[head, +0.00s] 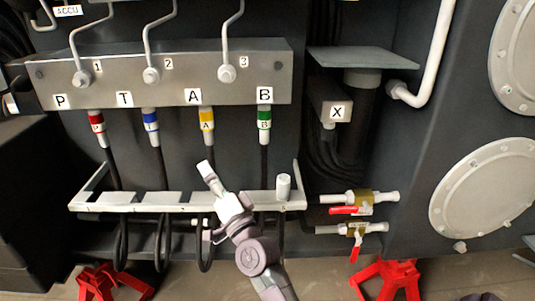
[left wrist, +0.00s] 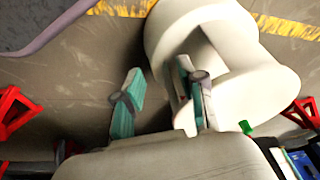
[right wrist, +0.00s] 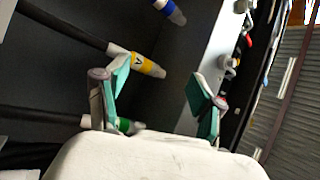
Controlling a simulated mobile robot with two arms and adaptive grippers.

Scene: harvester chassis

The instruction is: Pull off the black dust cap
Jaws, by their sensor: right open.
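I cannot make out a black dust cap in any view. In the head view, a grey manifold block (head: 165,75) carries labels P, T, A and B. Couplings with red (head: 96,122), blue (head: 151,120), yellow (head: 207,119) and green (head: 264,118) bands hang below it on black hoses. My right gripper (head: 200,193) is open in front of the slotted rail, below the yellow coupling. In the right wrist view my right gripper (right wrist: 159,78) has spread, empty fingers; the yellow coupling (right wrist: 148,66) shows beyond them. My left gripper (left wrist: 163,82) is open and empty, pointing toward the floor.
The slotted rail (head: 155,208) bears a pale upright cylinder (head: 283,187) at its right end. To its right are two red-handled valves (head: 360,197) and a port box labelled X (head: 337,112). Red stands (head: 390,278) are on the floor below.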

